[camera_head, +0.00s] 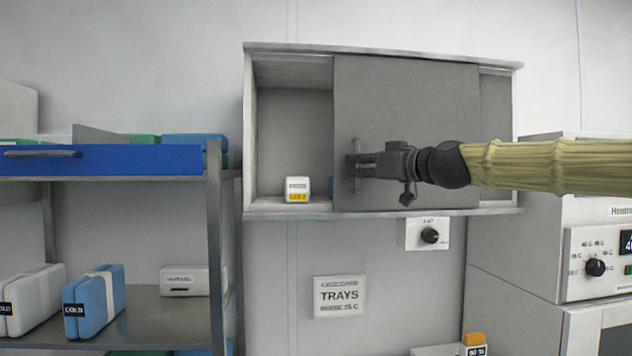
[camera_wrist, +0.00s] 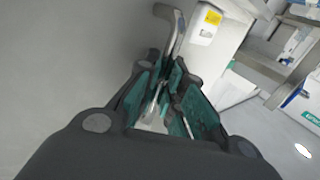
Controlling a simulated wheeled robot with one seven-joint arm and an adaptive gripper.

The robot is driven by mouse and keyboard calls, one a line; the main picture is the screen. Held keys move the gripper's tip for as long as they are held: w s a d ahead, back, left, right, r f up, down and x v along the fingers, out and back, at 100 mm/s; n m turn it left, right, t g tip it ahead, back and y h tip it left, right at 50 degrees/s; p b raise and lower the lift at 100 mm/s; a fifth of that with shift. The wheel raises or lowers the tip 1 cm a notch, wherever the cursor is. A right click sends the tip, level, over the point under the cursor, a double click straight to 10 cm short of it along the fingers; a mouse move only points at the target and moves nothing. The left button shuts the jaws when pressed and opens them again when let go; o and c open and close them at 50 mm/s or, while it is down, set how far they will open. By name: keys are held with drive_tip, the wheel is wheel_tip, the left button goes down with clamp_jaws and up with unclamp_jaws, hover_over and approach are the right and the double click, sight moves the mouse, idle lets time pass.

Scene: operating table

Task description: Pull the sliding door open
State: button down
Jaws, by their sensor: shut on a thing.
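The grey sliding door (camera_head: 420,95) covers the middle of a wall cabinet (camera_head: 385,48). The cabinet is uncovered to the left of the door, and a narrow strip also shows uncovered at its right. A vertical bar handle (camera_head: 357,148) stands near the door's left edge. My gripper (camera_head: 358,166) reaches in from the right and is shut on this handle. In the wrist view the handle (camera_wrist: 172,35) runs between my teal-lined fingers (camera_wrist: 168,105). The fingers hide part of the handle.
A small white box with a yellow label (camera_head: 297,190) stands in the cabinet's left opening. A blue item (camera_head: 330,187) peeks out beside the door's edge. A shelf rack with a blue drawer front (camera_head: 100,160) stands left. A control knob (camera_head: 430,236) sits below the cabinet. A heating unit (camera_head: 540,230) stands right.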

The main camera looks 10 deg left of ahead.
drive_tip(key=w+d+b, duration=0.2)
drive_tip(key=d, duration=0.7)
drive_tip(key=shift+w, duration=0.3)
drive_tip(key=c, duration=1.8)
unclamp_jaws()
drive_tip(key=v, duration=1.2)
